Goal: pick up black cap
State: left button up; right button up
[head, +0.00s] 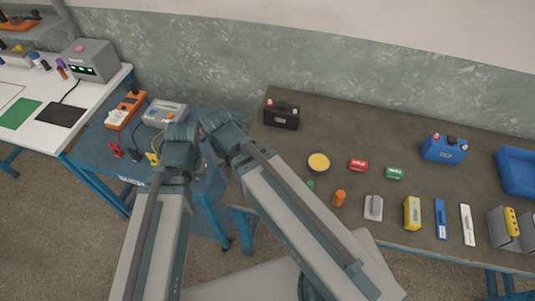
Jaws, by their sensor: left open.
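I cannot make out a black cap for certain. A black battery (281,117) stands near the wall at the left end of the dark table and has a red part and dark parts on its top. Small dark pieces (45,65) also stand on the white table, too small to name. My left gripper (182,147) is at the end of the left arm, over the low blue table, apart from the battery. It is open and holds nothing that I can see. My right arm (285,215) reaches up beside it; its jaws do not show.
The dark table (300,145) holds a yellow disc (318,162), red and green blocks, a blue battery (444,149) and a blue bin (518,172). Meters with cables and clips lie on the blue table. A grey box (93,61) stands on the white table (45,138).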

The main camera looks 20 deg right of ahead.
jog(key=w+d+f+m, duration=0.1)
jog(key=w+d+m, duration=0.2)
jog(key=m, duration=0.6)
jog(key=w+d+f+m+b, duration=0.1)
jog(key=w+d+m, duration=0.3)
jog(key=m, duration=0.6)
jog(key=w+d+m+y+b, duration=0.1)
jog(key=w+d+m, duration=0.2)
jog(key=w+m, duration=0.4)
jog(key=m, duration=0.3)
jog(key=shift+d+f, duration=0.3)
jog(key=shift+f, duration=0.1)
jog(key=shift+w+f+b, duration=0.1)
jog(key=shift+f+b, duration=0.05)
jog(key=shift+b, duration=0.25)
notch_tip(320, 180, down, 8)
jog(key=b, duration=0.8)
jog(key=shift+f, duration=0.25)
jog(key=f+b, duration=0.1)
jog(key=b, duration=0.1)
jog(key=f+b, duration=0.1)
jog(key=f, duration=0.1)
jog(key=f+b, duration=0.2)
jog(key=shift+s+a+f+b, duration=0.1)
jog(key=shift+s+b, duration=0.25)
